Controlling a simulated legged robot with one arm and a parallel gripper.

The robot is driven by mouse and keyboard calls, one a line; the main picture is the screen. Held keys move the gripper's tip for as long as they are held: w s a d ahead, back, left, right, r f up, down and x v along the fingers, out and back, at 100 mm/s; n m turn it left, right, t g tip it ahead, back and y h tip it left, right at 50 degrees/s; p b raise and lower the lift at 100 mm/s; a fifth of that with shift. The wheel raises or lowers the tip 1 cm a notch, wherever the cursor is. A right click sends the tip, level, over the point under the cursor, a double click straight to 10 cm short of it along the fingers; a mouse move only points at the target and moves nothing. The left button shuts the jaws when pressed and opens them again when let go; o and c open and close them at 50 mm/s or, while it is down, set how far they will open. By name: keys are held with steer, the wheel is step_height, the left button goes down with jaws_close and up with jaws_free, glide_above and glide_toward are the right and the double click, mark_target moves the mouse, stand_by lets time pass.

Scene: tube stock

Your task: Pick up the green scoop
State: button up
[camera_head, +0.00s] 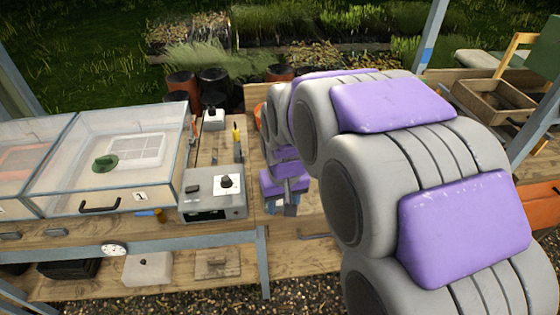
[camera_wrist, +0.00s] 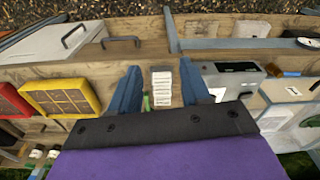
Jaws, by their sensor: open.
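A dark green object (camera_head: 105,162), rounded with a short lighter part, shows in the head view inside or on the clear-lidded box marked 1 (camera_head: 150,200) at the left. It may be the green scoop; I cannot tell for sure. My gripper (camera_head: 283,209) is well to the right of it, low over the wooden bench. In the wrist view my gripper (camera_wrist: 160,68) is open, its two blue fingers apart. A white lined card (camera_wrist: 161,86) shows between the fingers, with a small green piece (camera_wrist: 146,102) beside it, partly hidden by the gripper body.
A grey control box (camera_head: 213,206) with a black knob stands between the clear-lidded box and my gripper. Red and yellow trays (camera_wrist: 62,97) lie on the left in the wrist view. A wooden crate (camera_head: 492,102) is at the back right. My arm hides much of the bench's right.

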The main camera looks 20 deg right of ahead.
steer(key=w+d+f+m+t+p, duration=0.15)
steer(key=w+d, duration=0.25)
steer(key=w, duration=0.4)
steer(key=w+d+f+t+h, duration=0.1)
steer(key=w+d+f, duration=0.25)
steer(key=w, duration=0.45)
steer(key=w+d+f+t+p, duration=0.1)
steer(key=w+d+f, duration=0.1)
steer(key=w+d, duration=0.4)
steer(key=b+x, duration=0.1)
steer(key=x, duration=0.2)
steer(key=b+x, duration=0.1)
steer(key=x, duration=0.3)
steer(key=w+a+b+x, duration=0.1)
steer(key=x, duration=0.3)
steer(key=shift+w+r, duration=0.15)
steer(key=shift+b+x, duration=0.95)
steer(key=shift+x, duration=1.6)
jaws_close()
